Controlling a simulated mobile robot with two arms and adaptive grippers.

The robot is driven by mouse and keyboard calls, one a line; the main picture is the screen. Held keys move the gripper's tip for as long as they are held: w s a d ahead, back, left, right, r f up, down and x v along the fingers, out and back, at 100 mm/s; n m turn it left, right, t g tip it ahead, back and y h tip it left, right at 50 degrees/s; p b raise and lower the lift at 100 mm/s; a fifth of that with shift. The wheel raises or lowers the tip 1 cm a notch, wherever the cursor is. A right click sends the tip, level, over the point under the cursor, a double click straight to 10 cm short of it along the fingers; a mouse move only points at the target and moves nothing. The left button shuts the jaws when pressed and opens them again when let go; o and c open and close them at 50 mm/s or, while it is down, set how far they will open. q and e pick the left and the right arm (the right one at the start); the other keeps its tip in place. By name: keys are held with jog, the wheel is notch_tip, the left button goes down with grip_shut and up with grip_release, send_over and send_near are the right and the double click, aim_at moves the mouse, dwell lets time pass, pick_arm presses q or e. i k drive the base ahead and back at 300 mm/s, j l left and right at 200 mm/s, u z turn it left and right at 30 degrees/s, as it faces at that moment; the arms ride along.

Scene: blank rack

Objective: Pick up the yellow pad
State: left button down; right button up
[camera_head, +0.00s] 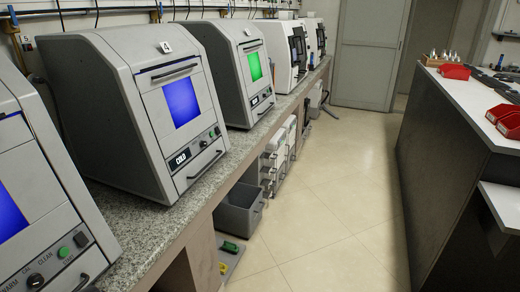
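A small yellow item (223,267) lies low under the left counter, at the bottom of the view. It is too small for me to tell whether it is the yellow pad. A green item (230,247) lies just beyond it. No other yellow thing that could be a pad is clear in this view. Neither of my grippers is in view.
A speckled counter (155,240) on the left carries several grey machines (126,108). A grey bin (240,210) stands beneath it. A dark bench (440,180) with red trays (455,72) stands on the right. The tiled aisle (330,215) between is clear, leading to a grey door (369,55).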

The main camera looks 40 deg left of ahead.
aim_at(223, 269)
jog(key=u, duration=1.7)
jog(key=i+l+u, duration=0.1)
jog(key=i+l, duration=0.2)
jog(key=i+l+u, duration=0.15)
jog(key=i+l, duration=0.15)
jog(key=l, duration=0.15)
jog(key=i+l+u, duration=0.1)
jog(key=i+l, duration=0.15)
jog(key=l, duration=0.15)
jog(key=i+l+u, duration=0.15)
jog(key=l, duration=0.3)
jog(key=i, duration=0.1)
